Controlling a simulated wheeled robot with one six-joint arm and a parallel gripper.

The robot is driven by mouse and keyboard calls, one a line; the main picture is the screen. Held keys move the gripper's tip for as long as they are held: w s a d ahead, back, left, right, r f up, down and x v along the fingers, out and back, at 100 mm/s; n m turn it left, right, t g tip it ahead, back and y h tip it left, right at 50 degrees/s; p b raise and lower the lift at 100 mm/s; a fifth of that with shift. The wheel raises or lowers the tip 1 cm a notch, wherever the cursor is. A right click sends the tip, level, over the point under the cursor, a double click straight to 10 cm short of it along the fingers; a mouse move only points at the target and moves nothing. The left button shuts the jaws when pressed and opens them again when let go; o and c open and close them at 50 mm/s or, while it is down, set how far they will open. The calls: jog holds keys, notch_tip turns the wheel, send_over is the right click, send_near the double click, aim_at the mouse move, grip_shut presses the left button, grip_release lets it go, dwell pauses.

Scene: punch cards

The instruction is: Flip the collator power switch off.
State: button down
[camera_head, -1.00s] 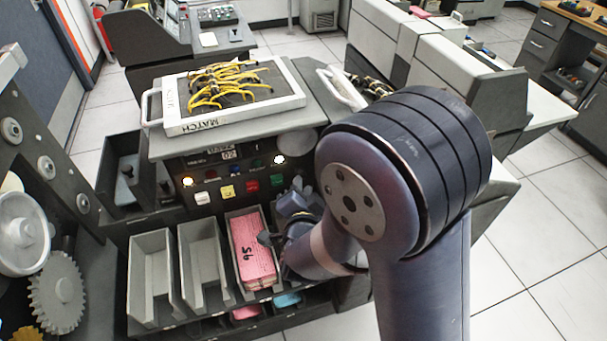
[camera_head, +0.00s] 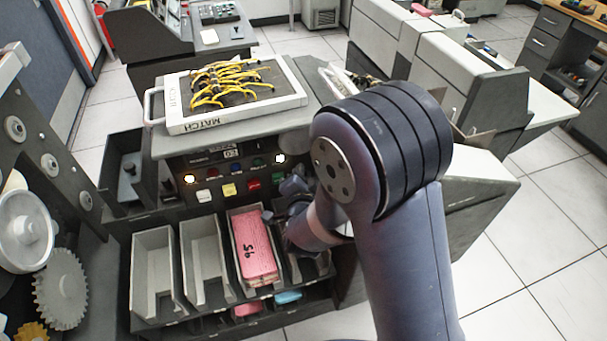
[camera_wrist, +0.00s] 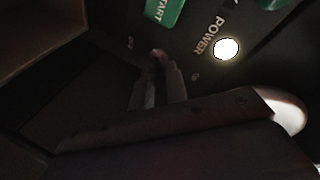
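The collator's dark control panel (camera_head: 215,172) carries coloured buttons and lit lamps. In the wrist view a white lamp (camera_wrist: 226,49) glows beside the POWER label (camera_wrist: 208,37). Small, unreadable marks sit on either side of a dim reddish tip, which may be the power switch (camera_wrist: 157,54); its position is too dark to tell. My gripper (camera_head: 292,186) is at the panel's lower right in the head view, partly hidden by my arm. In the wrist view, slender grey fingers (camera_wrist: 160,80) reach up close to that tip; contact and finger gap are unclear.
A green START button (camera_wrist: 163,12) is just above the switch area. Below the panel are grey card bins (camera_head: 153,270), one with pink cards (camera_head: 254,248). A white-framed tray (camera_head: 290,98) with yellow cables lies on top. Open floor (camera_head: 540,250) is at the right.

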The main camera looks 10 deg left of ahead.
jog(key=shift+f+b, duration=0.25)
jog(key=shift+b, duration=0.4)
jog(key=shift+f+t+b, duration=0.2)
jog(key=shift+t+b, duration=0.1)
jog(key=shift+b, duration=0.8)
jog(key=f+t+b, duration=0.1)
jog(key=t+b, duration=0.1)
jog(key=b, duration=0.8)
jog(key=f+m+t+y+b, duration=0.1)
jog(key=t+b, duration=0.1)
jog(key=b, duration=0.8)
jog(key=shift+s+d+m+t, duration=0.15)
jog(key=shift+m+t, duration=0.15)
jog(key=t+b, duration=0.1)
jog(key=b, duration=0.2)
jog(key=shift+y+b, duration=0.3)
jog(key=shift+b, duration=0.1)
jog(key=shift+r+m+b, duration=0.2)
jog(key=shift+m+b, duration=0.1)
jog(key=shift+b, duration=0.2)
